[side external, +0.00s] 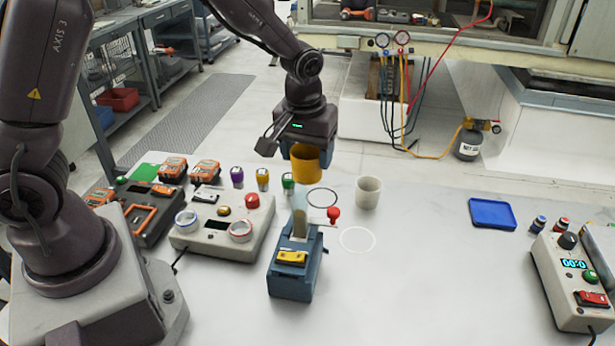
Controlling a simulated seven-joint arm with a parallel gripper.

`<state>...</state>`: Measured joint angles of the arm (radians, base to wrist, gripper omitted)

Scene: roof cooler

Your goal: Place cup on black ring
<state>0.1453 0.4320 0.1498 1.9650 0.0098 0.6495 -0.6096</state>
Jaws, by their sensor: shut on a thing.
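My gripper (302,142) is shut on a yellow-orange cup (306,164) and holds it upright above the table. The black ring (322,189) is a thin dark outline on the white table, below and slightly right of the held cup in the picture. A lever with a red knob on a blue device partly overlaps the ring's near side. A second cup, off-white (368,193), stands upright on the table to the right of the black ring. The exact height of the held cup above the table is hard to judge.
The blue device (293,275) with its red knob (333,214) stands just in front of the black ring. A white ring (357,240) lies to its right. A control box (222,222) and small coloured bottles are left. A blue tray (492,213) and timer box (570,275) are right.

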